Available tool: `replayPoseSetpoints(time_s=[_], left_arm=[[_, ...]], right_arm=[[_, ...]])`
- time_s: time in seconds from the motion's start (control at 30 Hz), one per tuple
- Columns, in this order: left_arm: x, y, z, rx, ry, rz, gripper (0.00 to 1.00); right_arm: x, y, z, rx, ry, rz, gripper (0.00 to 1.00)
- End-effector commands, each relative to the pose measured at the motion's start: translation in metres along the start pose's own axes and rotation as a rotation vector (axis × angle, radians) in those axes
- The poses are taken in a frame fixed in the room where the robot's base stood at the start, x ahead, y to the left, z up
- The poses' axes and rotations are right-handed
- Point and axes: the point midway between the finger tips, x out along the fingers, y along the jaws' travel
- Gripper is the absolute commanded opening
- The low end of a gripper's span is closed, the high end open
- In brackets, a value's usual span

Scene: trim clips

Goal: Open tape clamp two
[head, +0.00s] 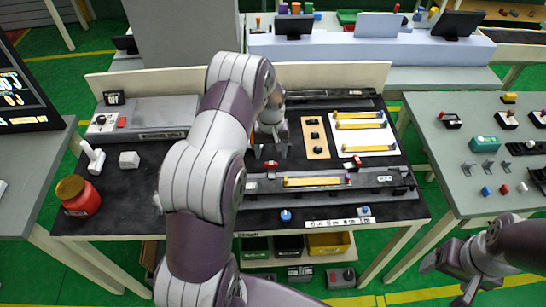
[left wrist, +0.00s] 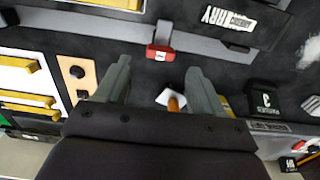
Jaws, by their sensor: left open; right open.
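A long grey fixture (head: 382,183) with a yellow strip (head: 313,182) on it lies across the dark bench. A small red clamp (head: 271,165) sits at its far edge; in the left wrist view a red clamp (left wrist: 160,53) with a white label lies just beyond my fingertips. The label is too small to read. Another red clamp (head: 357,161) is further right. My left gripper (head: 270,153) is open and empty, pointing down just behind the nearer clamp; its fingers also show in the left wrist view (left wrist: 160,66). My right gripper (head: 448,280) is open and empty at the lower right.
A white board (head: 378,148) with yellow strips and a tan block (head: 314,138) with black knobs lie right of my left gripper. A red jar (head: 77,197) and a grey box (head: 150,116) stand at left. My left arm hides the bench middle.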

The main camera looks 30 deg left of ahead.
Motion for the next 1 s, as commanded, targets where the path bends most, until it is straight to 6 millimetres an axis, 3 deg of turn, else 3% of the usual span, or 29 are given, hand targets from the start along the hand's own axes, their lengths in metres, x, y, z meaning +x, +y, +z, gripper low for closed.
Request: replayPoseSetpoints(time_s=[0.03, 0.23, 0.6, 0.8, 1.0], left_arm=[[0.008, 0.000, 0.001, 0.000, -0.004, -0.001, 0.68], [0.041, 0.000, 0.000, 0.001, 0.000, 0.000, 0.68], [0.052, 0.000, -0.001, 0.002, 0.002, 0.001, 0.68], [0.051, 0.000, -0.001, 0.002, 0.002, 0.001, 0.12], [0.051, 0.000, -0.001, -0.006, 0.002, 0.001, 0.12]], right_arm=[[-0.008, 0.000, -0.001, 0.000, 0.000, 0.000, 0.79], [-0.016, 0.000, -0.002, 0.000, 0.000, 0.000, 0.79], [-0.016, 0.000, -0.002, 0.000, 0.000, 0.000, 0.79], [-0.016, 0.000, -0.002, 0.000, 0.000, 0.000, 0.79], [-0.015, 0.000, -0.002, 0.000, 0.000, 0.000, 0.79]])
